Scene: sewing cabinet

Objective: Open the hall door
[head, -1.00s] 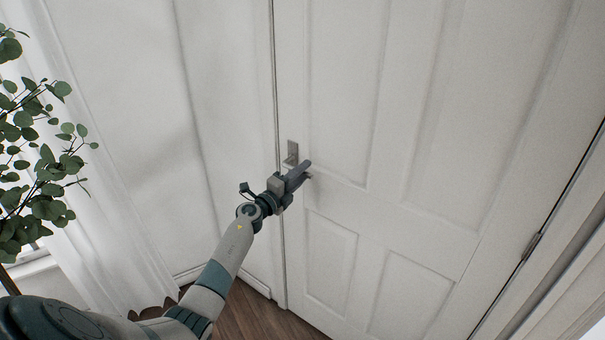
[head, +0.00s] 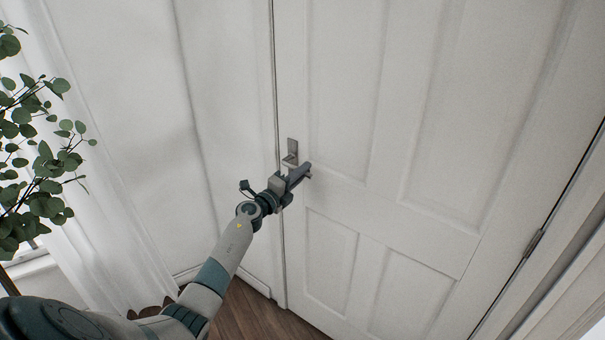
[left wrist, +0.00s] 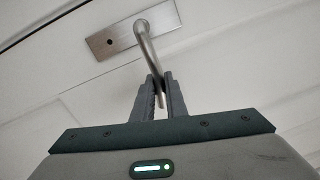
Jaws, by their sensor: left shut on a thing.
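The white panelled hall door (head: 410,170) fills the right of the head view and looks closed in its frame. Its metal handle plate (head: 292,147) is near the left edge of the door. In the left wrist view the lever handle (left wrist: 146,52) comes out of its plate (left wrist: 110,42) and runs down between my fingers. My left gripper (head: 303,172) is shut on the lever, also seen in the left wrist view (left wrist: 158,92). In the head view the gripper hides most of the lever. My right gripper is in neither view.
A leafy plant (head: 40,150) stands at the far left in front of a white curtain (head: 100,220). A hinge (head: 533,242) shows on the door's right edge. A strip of wooden floor (head: 250,315) is bare below the door.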

